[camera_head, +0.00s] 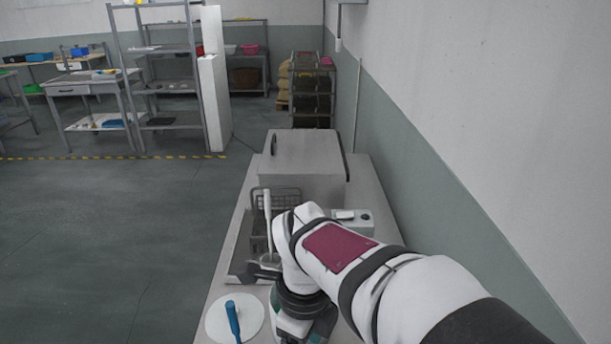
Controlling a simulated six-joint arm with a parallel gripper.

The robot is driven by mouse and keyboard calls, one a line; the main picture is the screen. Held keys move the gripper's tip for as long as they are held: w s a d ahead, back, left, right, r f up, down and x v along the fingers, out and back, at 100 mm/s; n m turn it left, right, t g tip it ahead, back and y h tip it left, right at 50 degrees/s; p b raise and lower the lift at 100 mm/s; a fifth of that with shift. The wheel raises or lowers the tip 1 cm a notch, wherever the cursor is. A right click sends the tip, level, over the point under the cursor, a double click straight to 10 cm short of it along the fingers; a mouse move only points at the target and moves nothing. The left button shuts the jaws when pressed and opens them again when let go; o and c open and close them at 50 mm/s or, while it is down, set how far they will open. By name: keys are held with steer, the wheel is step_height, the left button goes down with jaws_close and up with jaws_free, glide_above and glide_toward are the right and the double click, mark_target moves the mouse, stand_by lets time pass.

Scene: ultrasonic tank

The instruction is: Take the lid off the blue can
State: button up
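I cannot make out a blue can or its lid; my arm covers part of the table.
A grey box (305,155) stands at the far end of the narrow table (376,205). A dark wire basket (286,197) and a small light grey device (357,220) stand nearer. The wall runs close along the right. Open floor (110,240) lies left.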

steer(key=f, duration=0.7)
steer(key=shift+s+d+f, duration=0.1)
steer(key=shift+s+f, duration=0.05)
steer(key=shift+s, duration=0.05)
jaws_close()
